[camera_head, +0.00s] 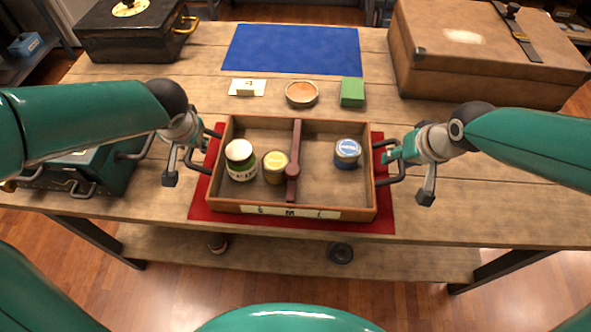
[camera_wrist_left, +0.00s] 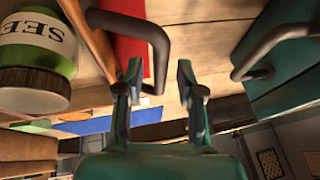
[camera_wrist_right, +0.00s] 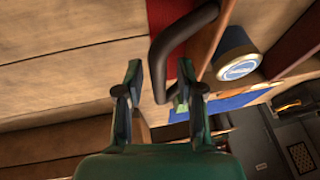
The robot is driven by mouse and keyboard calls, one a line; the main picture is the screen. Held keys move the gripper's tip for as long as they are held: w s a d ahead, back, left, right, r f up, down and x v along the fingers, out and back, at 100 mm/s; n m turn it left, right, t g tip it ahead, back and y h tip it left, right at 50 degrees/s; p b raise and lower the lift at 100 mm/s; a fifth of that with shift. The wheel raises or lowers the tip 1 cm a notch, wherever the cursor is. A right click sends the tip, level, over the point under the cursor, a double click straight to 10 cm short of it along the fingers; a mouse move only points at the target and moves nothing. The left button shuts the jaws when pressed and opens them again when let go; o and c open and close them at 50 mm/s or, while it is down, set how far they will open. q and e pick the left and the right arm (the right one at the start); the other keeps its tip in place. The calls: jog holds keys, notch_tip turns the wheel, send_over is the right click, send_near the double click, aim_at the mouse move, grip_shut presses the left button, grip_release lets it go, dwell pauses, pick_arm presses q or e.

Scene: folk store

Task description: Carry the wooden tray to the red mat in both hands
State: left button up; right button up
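The wooden tray (camera_head: 318,180) rests over the red mat (camera_head: 203,205), whose edges show on both sides and in front. It has a central brown bar (camera_head: 295,155) and a dark handle at each end. It holds a green seed jar (camera_head: 240,160), a yellow-lidded jar (camera_head: 275,167) and a blue-lidded jar (camera_head: 347,153). My left gripper (camera_wrist_left: 160,75) is open at the tray's left handle (camera_wrist_left: 150,32). My right gripper (camera_wrist_right: 162,75) is open at the right handle (camera_wrist_right: 180,38). Both wrist views show gaps around the handle bars. Whether the fingers touch them is unclear.
A blue mat (camera_head: 290,48) lies behind the tray, with a card (camera_head: 247,87), an orange-topped round dish (camera_head: 302,93) and a green block (camera_head: 352,92) before it. A brown case (camera_head: 480,60) stands back right, a black box (camera_head: 130,35) back left, a green toolbox (camera_head: 100,175) left.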

jog(key=shift+r, duration=0.15)
pick_arm(q)
jog(key=v, duration=1)
jog(key=shift+s+r, duration=0.2)
pick_arm(e)
jog(key=v, duration=1.1)
jog(key=shift+s+r, duration=0.15)
jog(key=shift+r, duration=0.15)
jog(key=shift+d, duration=0.1)
